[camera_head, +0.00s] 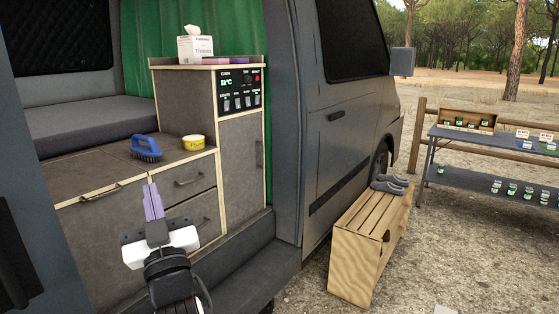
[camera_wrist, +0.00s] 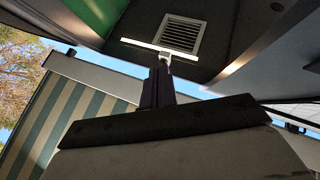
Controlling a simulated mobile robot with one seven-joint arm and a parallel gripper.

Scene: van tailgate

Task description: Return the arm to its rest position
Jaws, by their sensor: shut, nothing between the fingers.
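My gripper (camera_head: 152,188) shows in the lower left of the head view, with its narrow purple-grey fingers together and pointing up. Nothing is between them. It stands in front of the van's drawer unit (camera_head: 90,196), apart from the brush and the tin on the counter. In the wrist view my gripper (camera_wrist: 158,68) points up towards the van's ceiling, with a light strip (camera_wrist: 160,47) and a vent (camera_wrist: 181,34) beyond it.
A blue brush (camera_head: 146,148) and a yellow tin (camera_head: 193,142) sit on the counter. A tissue box (camera_head: 195,47) stands on the taller cabinet. A wooden crate (camera_head: 358,240) bearing grey shoes (camera_head: 389,184) stands outside. A shelved table (camera_head: 480,136) with several jars is at right.

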